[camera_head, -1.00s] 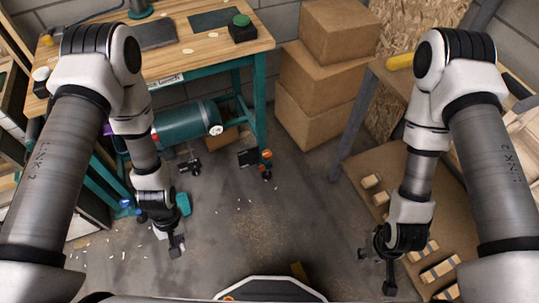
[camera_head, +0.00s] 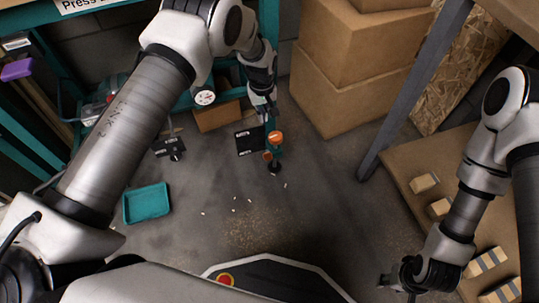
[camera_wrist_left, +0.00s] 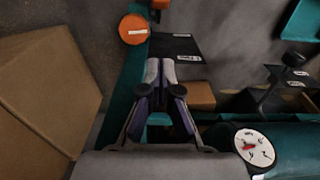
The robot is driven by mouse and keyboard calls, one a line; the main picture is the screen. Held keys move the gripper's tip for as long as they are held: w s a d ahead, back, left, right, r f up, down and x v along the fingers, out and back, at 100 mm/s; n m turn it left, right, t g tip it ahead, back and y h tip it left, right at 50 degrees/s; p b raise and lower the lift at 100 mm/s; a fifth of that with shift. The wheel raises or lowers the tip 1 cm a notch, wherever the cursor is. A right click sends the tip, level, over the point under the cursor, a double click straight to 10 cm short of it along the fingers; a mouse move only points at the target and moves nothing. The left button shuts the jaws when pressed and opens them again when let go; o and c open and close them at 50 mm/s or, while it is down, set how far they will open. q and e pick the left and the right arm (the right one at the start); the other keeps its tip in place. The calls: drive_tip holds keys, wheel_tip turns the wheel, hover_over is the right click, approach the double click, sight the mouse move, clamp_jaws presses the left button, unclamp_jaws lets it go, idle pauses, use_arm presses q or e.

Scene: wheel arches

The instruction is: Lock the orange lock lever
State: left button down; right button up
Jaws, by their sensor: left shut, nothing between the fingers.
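The orange lock lever (camera_head: 276,137) is a round orange pad with a pale label, low on the teal bench leg's foot. It also shows at the top of the left wrist view (camera_wrist_left: 133,28). A smaller orange part (camera_head: 267,155) sits just below it in the head view. My left gripper (camera_head: 269,110) is just above the lever beside the leg. In the left wrist view its fingertips (camera_wrist_left: 160,66) are together, empty, pointing towards the lever with a gap between. My right gripper (camera_head: 396,288) hangs low at the right, empty; its finger opening is unclear.
The teal leg (camera_wrist_left: 127,92) runs close beside my left fingers. Cardboard boxes (camera_head: 350,80) stand right of it. A gauge (camera_wrist_left: 254,147) on a teal tank, a dark box (camera_head: 249,141) and a teal tray (camera_head: 147,203) are nearby.

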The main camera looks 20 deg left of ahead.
use_arm(q)
drive_tip(key=shift+f, duration=0.3)
use_arm(e)
drive_tip(key=shift+f, duration=0.35)
use_arm(q)
drive_tip(key=b, duration=0.5)
approach(266, 155)
drive_tip(key=w+f, duration=0.1)
drive_tip(key=w+a+f, duration=0.1)
drive_tip(key=w+f, duration=0.1)
drive_tip(key=w+a+f, duration=0.1)
drive_tip(key=f, duration=0.1)
drive_tip(key=shift+w+f, duration=0.15)
drive_tip(key=shift+f, duration=0.05)
drive_tip(key=shift+s+d+f+b, duration=0.5)
drive_tip(key=shift+s+f+b, duration=0.15)
drive_tip(key=shift+s+f, duration=0.15)
drive_tip(key=shift+s+d+f, duration=0.2)
drive_tip(key=shift+s+f, duration=0.1)
drive_tip(key=shift+s, duration=0.05)
use_arm(e)
wheel_tip(266, 155, down, 7)
drive_tip(key=shift+r, duration=0.2)
